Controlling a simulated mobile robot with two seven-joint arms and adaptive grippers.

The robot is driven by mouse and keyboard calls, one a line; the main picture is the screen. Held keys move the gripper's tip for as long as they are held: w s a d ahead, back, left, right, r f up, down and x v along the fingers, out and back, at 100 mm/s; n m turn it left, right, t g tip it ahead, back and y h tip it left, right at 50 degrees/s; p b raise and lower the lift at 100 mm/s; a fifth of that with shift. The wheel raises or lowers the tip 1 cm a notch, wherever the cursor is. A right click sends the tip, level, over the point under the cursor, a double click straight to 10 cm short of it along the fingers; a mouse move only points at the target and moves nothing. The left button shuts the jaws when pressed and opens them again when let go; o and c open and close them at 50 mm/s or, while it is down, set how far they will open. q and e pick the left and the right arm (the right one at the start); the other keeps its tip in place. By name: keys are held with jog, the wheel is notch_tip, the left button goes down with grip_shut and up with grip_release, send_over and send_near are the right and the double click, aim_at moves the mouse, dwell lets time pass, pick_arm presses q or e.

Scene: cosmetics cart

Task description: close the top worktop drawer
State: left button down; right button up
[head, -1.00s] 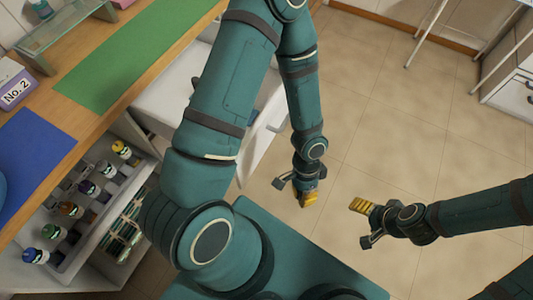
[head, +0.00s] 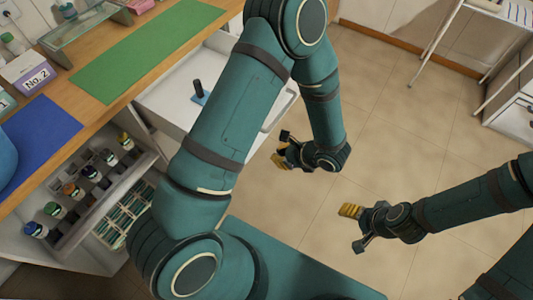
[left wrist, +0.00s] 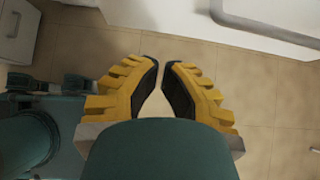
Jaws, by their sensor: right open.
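The white worktop drawer (head: 165,103) is pulled out from under the wooden worktop (head: 140,82), beside the green mat. A dark blue upright item (head: 198,91) stands inside it. My left arm covers much of its near side and front. My left gripper (head: 279,157) is beyond the drawer front, pointing left, apart from it. In the left wrist view its yellow fingers (left wrist: 160,64) are empty, with a narrow gap between the tips. The drawer's front and bar handle (left wrist: 265,28) show at that view's upper right. My right gripper (head: 352,226) is open and empty over the floor.
Below the worktop, a rack (head: 90,195) holds several small bottles. A green mat (head: 150,45), a blue mat (head: 40,140) and a "No. 2" box (head: 32,75) lie on top. A white cabinet (head: 512,110) stands far right. The tiled floor between is clear.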

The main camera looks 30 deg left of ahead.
pick_arm(q)
jog(key=a+r+x, duration=0.2)
jog(key=x, duration=1)
jog(key=shift+b, duration=0.45)
pick_arm(e)
jog(key=shift+s+f, duration=0.2)
jog(key=shift+f, duration=0.35)
pick_arm(q)
jog(key=shift+a, duration=0.1)
